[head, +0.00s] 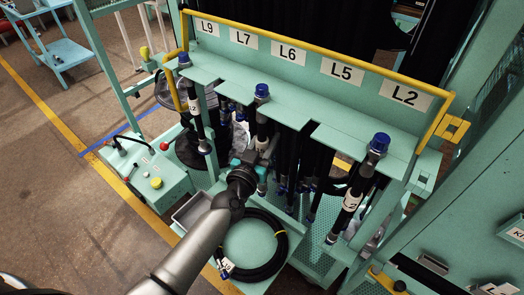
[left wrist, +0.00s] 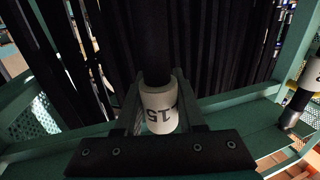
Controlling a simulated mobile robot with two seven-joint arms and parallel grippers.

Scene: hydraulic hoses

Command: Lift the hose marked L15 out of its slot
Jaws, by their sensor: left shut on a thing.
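The hose marked L15 (left wrist: 161,108) is black with a white label band, which shows in the left wrist view between my fingers. In the head view the same hose (head: 262,125) stands roughly upright, with a blue cap at a notch of the green rack shelf (head: 297,112), below the L7 and L6 plates. I cannot tell whether it still sits in the slot. My left gripper (head: 258,165) is shut on this hose at about its label; it also shows in the left wrist view (left wrist: 160,125). My right gripper is not in view.
Blue-capped hoses stand at the left (head: 195,110) and right (head: 355,185) of the rack. Several dark hoses hang behind. A yellow rail (head: 320,52) runs above the shelf. A coiled black hose (head: 280,262) lies below my arm. A green control box (head: 150,172) stands at left.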

